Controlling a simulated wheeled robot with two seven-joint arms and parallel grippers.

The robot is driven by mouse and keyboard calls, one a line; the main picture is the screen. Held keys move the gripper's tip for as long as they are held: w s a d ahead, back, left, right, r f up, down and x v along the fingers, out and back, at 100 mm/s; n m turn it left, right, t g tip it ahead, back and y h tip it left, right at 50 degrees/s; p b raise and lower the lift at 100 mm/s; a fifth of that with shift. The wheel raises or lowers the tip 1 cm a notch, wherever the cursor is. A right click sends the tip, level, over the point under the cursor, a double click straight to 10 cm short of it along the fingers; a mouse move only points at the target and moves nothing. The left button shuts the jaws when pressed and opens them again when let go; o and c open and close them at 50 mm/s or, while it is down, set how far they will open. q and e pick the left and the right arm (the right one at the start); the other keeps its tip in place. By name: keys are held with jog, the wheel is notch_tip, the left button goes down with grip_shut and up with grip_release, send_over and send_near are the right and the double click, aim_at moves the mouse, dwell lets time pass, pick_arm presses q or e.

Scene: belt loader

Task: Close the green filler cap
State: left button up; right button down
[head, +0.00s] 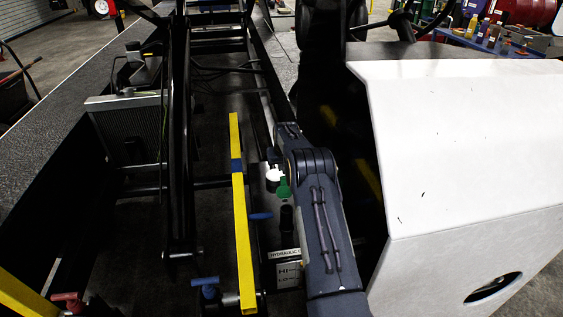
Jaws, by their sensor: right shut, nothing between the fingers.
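The green filler cap (283,189) shows as a small green patch just left of my right arm, in the narrow bay between the yellow bar and the white housing. My right gripper (271,185) is small and partly hidden beside my arm. It is shut and empty, close by the left side of the green cap. I cannot tell whether it touches the cap. The cap's hinge and the filler opening are not clear, so I cannot tell how far the cap stands open. My left gripper is not in view.
A yellow bar (241,215) stands left of the cap. A blue handle (260,216), a black fitting (286,217) and a hydraulic label (286,253) lie nearer. The white housing (455,140) fills the right side. Black frame beams (178,130) stand at left.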

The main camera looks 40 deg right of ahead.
jog(key=shift+s+a, duration=0.35)
jog(key=shift+s, duration=0.25)
jog(key=shift+s+a, duration=0.3)
jog(key=shift+s, duration=0.25)
jog(key=shift+f, duration=0.1)
